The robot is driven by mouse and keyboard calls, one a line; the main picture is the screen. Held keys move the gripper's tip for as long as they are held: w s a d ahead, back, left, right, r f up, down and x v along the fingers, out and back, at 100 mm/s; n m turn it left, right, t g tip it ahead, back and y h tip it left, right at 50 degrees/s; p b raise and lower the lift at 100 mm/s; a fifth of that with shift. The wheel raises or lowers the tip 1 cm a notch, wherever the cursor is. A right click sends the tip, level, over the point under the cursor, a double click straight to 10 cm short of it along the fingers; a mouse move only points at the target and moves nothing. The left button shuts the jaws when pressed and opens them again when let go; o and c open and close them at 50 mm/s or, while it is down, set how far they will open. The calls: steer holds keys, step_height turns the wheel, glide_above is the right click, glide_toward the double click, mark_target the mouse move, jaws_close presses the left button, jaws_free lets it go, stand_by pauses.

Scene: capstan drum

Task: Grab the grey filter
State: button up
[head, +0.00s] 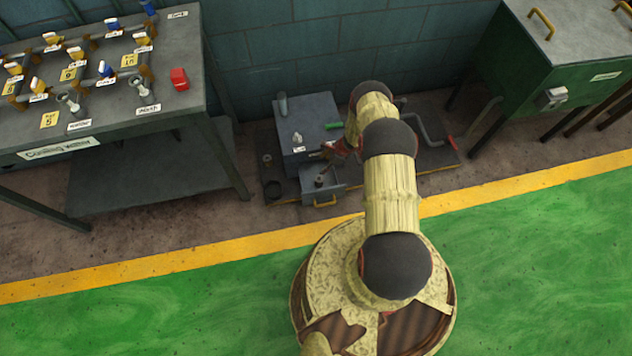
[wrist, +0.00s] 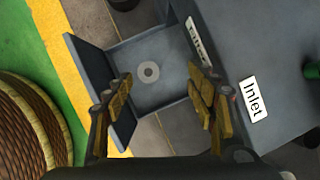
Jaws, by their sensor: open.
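A grey round piece with a dark centre hole, seemingly the grey filter (wrist: 148,71), sits in an open grey drawer (wrist: 90,58) in the wrist view. The drawer also shows in the head view (head: 340,191), low on the front of a grey box (head: 300,122). My gripper (wrist: 160,80) is open, with one finger on each side of the round piece in the picture. It appears above the piece, and I see no contact. In the head view my gripper (head: 337,152) is small and partly hidden by my arm.
The box carries an "Inlet" label (wrist: 253,100) and a partly covered label by the drawer. A crank handle (head: 425,130) stands to the right. A valve table (head: 110,120) is at left and a green cabinet (head: 570,75) at right.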

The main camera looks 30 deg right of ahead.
steer(key=b, duration=0.2)
glide_above(320, 178)
steer(key=s+d, duration=0.2)
step_height(320, 178, down, 6)
steer(key=shift+m, duration=0.4)
steer(key=b+x, duration=0.1)
steer(key=x, duration=0.2)
steer(key=b+x, duration=0.2)
steer(key=x, duration=0.2)
steer(key=shift+s+f, duration=0.2)
steer(key=shift+w+a+f+b, duration=0.1)
steer(key=shift+w+f+b, duration=0.1)
steer(key=shift+f+b, duration=0.2)
steer(key=shift+r, duration=0.1)
steer(key=shift+c, duration=1.3)
steer(key=c, duration=1.1)
